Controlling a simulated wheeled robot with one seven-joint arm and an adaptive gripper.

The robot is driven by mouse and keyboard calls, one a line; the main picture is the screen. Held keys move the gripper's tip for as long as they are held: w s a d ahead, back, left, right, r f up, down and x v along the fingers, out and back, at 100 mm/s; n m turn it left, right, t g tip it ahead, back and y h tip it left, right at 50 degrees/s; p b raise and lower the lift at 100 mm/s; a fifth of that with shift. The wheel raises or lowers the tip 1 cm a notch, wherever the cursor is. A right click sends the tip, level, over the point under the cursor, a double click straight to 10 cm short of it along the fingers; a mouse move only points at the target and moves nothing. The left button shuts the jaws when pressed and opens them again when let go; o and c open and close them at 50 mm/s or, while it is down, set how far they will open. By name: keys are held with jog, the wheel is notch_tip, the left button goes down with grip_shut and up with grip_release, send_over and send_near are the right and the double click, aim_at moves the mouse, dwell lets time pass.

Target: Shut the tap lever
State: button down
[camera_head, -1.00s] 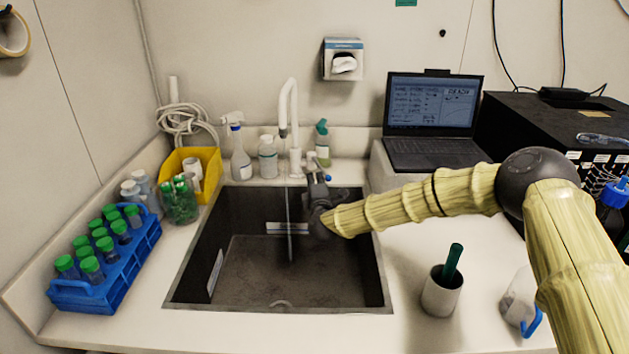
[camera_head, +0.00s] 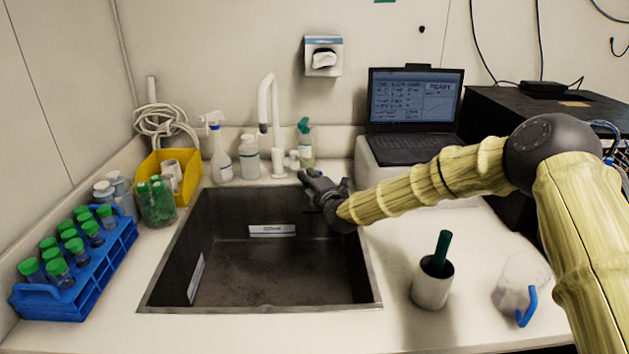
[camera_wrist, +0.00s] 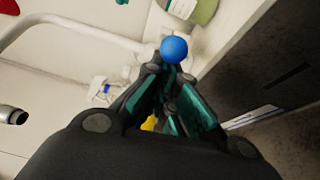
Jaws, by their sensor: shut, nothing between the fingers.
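The white tap (camera_head: 266,115) stands behind the sink, its spout curving over the basin. No water stream shows under its spout. The lever's blue ball knob (camera_wrist: 174,50) is right at my fingertips in the wrist view; whether they touch it I cannot tell. In the head view my gripper hides most of the lever. My gripper (camera_head: 304,176) is shut and empty at the sink's back right, beside the tap base. Its dark and teal fingers (camera_wrist: 167,73) are together in the wrist view.
The sink (camera_head: 250,308) is empty. A spray bottle (camera_head: 219,155), a white bottle (camera_head: 250,157) and a green-topped bottle (camera_head: 305,143) stand behind it. A blue tube rack (camera_head: 75,285) is at left, a cup (camera_head: 432,287) and a clear jug (camera_head: 520,285) at right.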

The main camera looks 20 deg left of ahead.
dwell(0.3)
jog(key=s+d+b, duration=0.2)
jog(key=s+d, duration=0.1)
jog(key=s, duration=0.8)
jog(key=shift+d+f, duration=0.15)
jog(key=shift+d, duration=0.15)
